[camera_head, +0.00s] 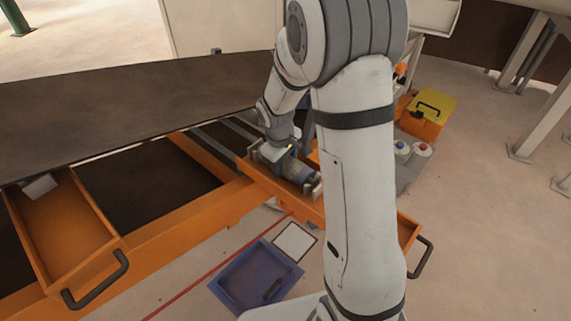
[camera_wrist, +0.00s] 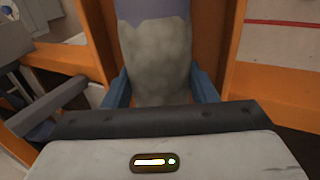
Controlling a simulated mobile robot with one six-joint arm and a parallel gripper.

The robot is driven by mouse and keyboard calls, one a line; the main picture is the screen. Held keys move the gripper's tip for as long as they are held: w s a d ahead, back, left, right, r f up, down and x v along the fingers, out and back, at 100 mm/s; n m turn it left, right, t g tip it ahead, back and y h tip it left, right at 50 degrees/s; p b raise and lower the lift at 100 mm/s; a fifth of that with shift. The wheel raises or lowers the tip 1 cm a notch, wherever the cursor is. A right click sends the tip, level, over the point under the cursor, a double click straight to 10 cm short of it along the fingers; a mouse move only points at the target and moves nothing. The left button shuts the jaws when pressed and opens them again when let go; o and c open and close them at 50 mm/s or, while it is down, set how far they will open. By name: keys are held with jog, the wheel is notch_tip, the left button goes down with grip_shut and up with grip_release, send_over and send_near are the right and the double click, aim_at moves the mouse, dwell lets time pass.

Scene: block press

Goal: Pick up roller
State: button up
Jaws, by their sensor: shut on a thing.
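The roller, a thick rounded piece with a mottled grey part and a dull purple part, fills the upper middle of the wrist view (camera_wrist: 157,58). In the head view the roller (camera_head: 298,170) lies at the orange drawer below my wrist, partly covered by it. My gripper (camera_wrist: 158,88) has its two blue fingers on either side of the grey part, shut on the roller. In the head view my gripper (camera_head: 282,156) is small and its fingertips are hard to make out. I cannot tell whether the roller is lifted clear of the drawer.
An orange drawer (camera_head: 407,228) with a dark handle runs beneath the roller. Another open orange drawer (camera_head: 65,225) is at left. A dark worktop (camera_head: 130,100) lies left of my arm. A blue bin (camera_head: 240,285) is on the floor. A yellow-lidded orange box (camera_head: 432,108) stands right.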

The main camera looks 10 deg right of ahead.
jog(key=c, duration=0.6)
jog(key=shift+r, duration=0.1)
